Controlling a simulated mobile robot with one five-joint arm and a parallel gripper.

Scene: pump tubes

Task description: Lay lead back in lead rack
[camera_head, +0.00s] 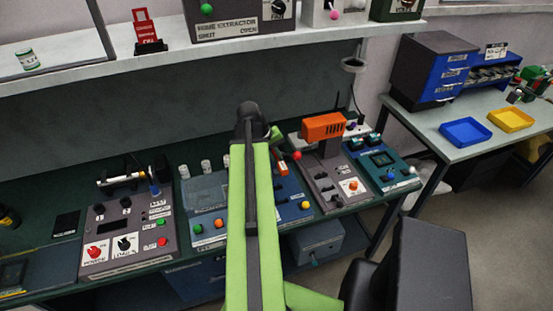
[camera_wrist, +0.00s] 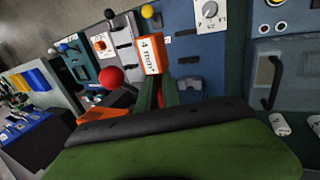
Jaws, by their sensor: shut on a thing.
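My gripper (camera_wrist: 158,88) reaches over the workbench in the wrist view, its dark fingers shut on the lead. The lead shows as an orange tag (camera_wrist: 150,54) marked "4 mm²" at the fingertips. The rest of the lead is too small or hidden to make out. In the head view my green arm stretches over the middle of the bench and hides most of the gripper; a small orange-red piece (camera_head: 283,167) shows just right of the arm. I cannot pick out the lead rack with certainty in either view.
A grey press with an orange head (camera_head: 323,127) and a red ball knob (camera_head: 297,155) stands close right of the arm. A control box (camera_head: 128,232) stands left. A shelf (camera_head: 90,67) runs above. Blue (camera_head: 465,132) and yellow (camera_head: 510,119) trays lie on the right-hand table.

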